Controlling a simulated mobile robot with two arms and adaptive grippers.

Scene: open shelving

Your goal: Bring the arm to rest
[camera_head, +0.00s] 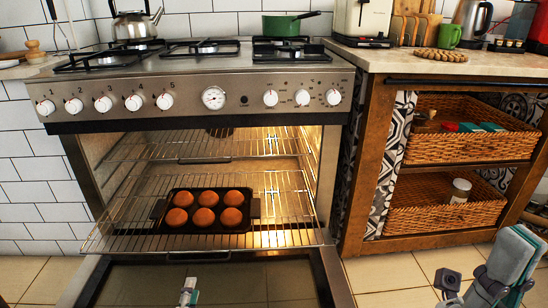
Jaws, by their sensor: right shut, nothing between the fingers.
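My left gripper (188,292) shows only as a small grey and teal tip at the bottom edge, in front of the open oven door. Most of it is cut off, and its jaws cannot be made out. My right gripper (452,287) is at the lower right, with my grey and teal arm beside it. It is shut and empty, low in front of the wooden shelving and touching nothing that I can see.
The oven door (230,283) is folded down. A dark tray (206,228) of several brown buns sits on the pulled-out lower rack (285,208). Wicker baskets (430,218) fill the shelves at right. Tiled floor (385,277) is clear between door and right arm.

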